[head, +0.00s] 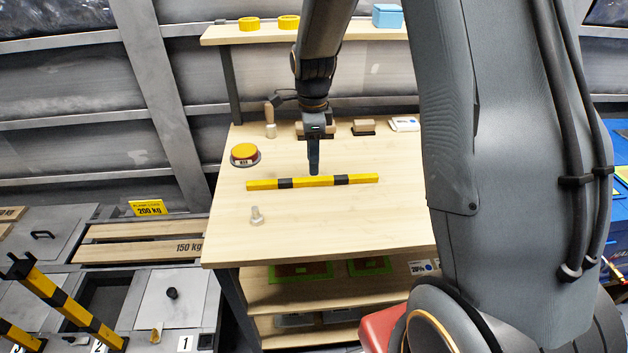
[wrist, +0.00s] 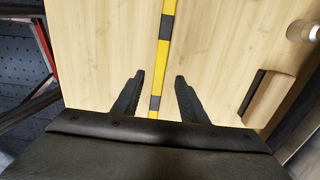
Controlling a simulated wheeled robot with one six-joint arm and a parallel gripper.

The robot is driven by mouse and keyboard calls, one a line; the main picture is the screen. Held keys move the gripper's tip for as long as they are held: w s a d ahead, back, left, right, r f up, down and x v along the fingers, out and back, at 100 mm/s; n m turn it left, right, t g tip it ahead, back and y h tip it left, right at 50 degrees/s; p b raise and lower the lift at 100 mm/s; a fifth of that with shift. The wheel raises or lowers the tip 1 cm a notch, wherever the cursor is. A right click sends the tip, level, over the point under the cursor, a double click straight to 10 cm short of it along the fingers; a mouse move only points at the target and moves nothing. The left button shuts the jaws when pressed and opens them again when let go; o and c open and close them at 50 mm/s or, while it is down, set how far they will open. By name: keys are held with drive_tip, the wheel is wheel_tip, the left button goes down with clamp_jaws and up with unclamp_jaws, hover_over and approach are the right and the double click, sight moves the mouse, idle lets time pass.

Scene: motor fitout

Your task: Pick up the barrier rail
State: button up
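The barrier rail (head: 312,182) is a straight yellow bar with black bands. It lies across the wooden workbench in the head view. In the wrist view the rail (wrist: 164,45) runs lengthwise between the two fingers, with a gap on each side. My gripper (head: 314,170) hangs over the bench, pointing down at the middle of the rail. In the wrist view my gripper (wrist: 158,80) is open and empty, its dark fingers spread to either side of the rail. I cannot tell the exact height of the fingertips over the rail.
A wood-backed brush-like block (head: 363,127) and a white card (head: 405,124) lie at the back. A shelf (head: 340,33) overhangs the bench's rear.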

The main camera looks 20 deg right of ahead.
sight(313, 179)
drive_tip(key=shift+f+p, duration=0.9)
drive_tip(key=shift+f, duration=2)
clamp_jaws()
